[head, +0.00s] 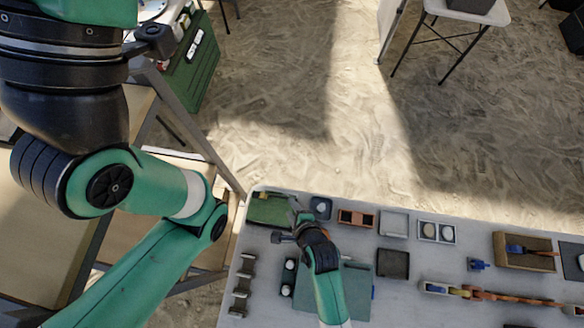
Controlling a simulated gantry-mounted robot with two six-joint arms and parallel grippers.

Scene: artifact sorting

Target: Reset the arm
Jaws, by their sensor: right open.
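My right gripper (288,221) is at the left end of the white table, its jaws apart. It is near the lower right edge of a green tray (268,209) that holds small items. I see nothing held between its fingers, though the view is small. My right forearm reaches up to it from the bottom edge, over a grey-green mat (358,285). My large green left arm fills the left side of the picture. Its gripper is out of view.
The white table (405,311) carries small trays, a dark square tray (393,264), a wooden box (525,251), a row of brushes or tools (500,297) and a metal rack (242,285). Sandy floor lies behind it. A green crate (192,65) stands at the upper left.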

